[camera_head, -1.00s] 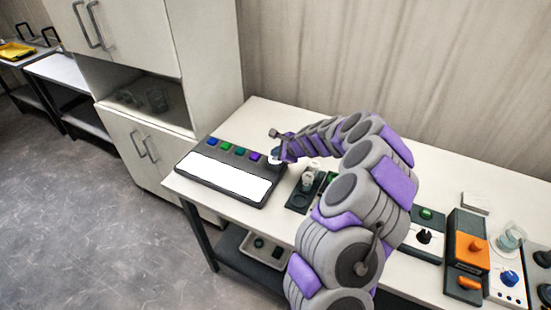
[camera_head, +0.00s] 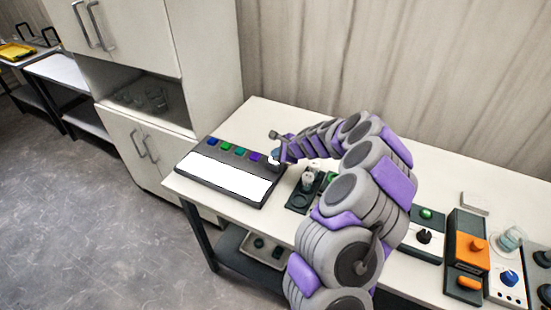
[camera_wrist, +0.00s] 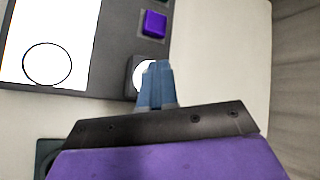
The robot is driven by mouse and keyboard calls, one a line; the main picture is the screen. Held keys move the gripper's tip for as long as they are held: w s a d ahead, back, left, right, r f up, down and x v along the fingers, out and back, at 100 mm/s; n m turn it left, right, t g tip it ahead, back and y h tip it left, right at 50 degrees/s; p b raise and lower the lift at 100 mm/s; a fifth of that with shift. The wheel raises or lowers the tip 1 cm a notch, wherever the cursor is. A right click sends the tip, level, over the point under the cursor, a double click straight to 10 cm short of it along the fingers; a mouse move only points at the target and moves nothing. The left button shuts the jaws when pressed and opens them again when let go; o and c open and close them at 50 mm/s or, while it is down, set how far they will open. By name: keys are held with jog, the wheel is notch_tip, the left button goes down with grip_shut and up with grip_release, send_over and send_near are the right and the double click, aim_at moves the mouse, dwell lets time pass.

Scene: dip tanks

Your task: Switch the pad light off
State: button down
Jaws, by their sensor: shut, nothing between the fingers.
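The light pad (camera_head: 222,182) is a dark panel at the left end of the white table, with a bright white lit plate and a row of coloured buttons along its back edge. The purple button (camera_head: 256,157) is the rightmost coloured one; it also shows in the wrist view (camera_wrist: 155,23). A round white button (camera_wrist: 141,74) sits at the pad's corner beside it. My gripper (camera_wrist: 157,66) is shut and empty, its blue fingertips over that white button and partly hiding it. I cannot tell whether they touch it. In the head view, my gripper (camera_head: 276,156) is at the pad's back right corner.
A dark holder (camera_head: 297,201) with small containers stands right of the pad. Farther right are a unit with a black knob (camera_head: 424,237) and an orange box (camera_head: 470,247). A cabinet (camera_head: 205,60) rises behind left. The table's back strip is clear.

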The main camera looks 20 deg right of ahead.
dwell(0.5)
jog(key=shift+r+p, duration=0.35)
jog(key=shift+p, duration=0.25)
notch_tip(320, 180, up, 6)
jog(key=p, duration=0.5)
dwell(0.4)
